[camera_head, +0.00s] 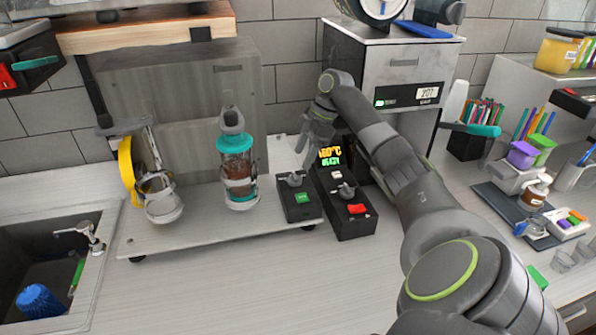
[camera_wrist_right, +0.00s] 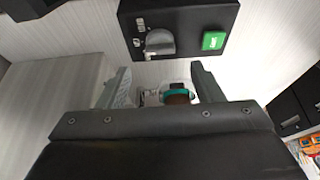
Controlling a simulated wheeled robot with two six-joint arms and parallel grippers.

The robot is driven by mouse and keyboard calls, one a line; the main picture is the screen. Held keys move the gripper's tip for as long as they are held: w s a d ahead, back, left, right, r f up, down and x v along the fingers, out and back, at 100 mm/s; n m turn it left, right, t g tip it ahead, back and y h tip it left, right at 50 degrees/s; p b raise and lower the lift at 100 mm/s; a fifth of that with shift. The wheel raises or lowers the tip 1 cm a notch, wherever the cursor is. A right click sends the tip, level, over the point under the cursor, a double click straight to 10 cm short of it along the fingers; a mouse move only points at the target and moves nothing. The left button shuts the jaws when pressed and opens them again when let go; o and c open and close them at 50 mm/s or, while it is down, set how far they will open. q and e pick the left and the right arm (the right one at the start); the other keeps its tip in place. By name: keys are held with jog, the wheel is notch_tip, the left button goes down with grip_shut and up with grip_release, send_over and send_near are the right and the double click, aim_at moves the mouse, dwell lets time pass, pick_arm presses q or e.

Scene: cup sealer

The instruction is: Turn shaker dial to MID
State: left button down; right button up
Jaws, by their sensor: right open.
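The shaker control box (camera_head: 298,209) is a small black box with a grey dial (camera_head: 294,180) and a green button (camera_head: 302,198). It stands at the right end of the white platform. In the right wrist view the dial (camera_wrist_right: 158,42) lies just beyond the fingertips, left of the green button (camera_wrist_right: 214,41); its small markings are too small to read. My right gripper (camera_head: 308,140) hangs above and behind the boxes in the head view. In the wrist view its fingers (camera_wrist_right: 160,68) are apart with nothing held between them. My left gripper is not in view.
A second black box (camera_head: 352,223) with a grey dial, red button and lit display stands close on the right. A teal-banded shaker bottle (camera_head: 237,170) and a yellow-handled holder (camera_head: 150,195) stand left on the platform (camera_head: 190,235). The front counter is clear. A sink (camera_head: 90,285) is left.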

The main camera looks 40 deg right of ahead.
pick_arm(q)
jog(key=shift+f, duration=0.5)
pick_arm(e)
jog(key=v, duration=1.1)
jog(key=shift+d, duration=0.1)
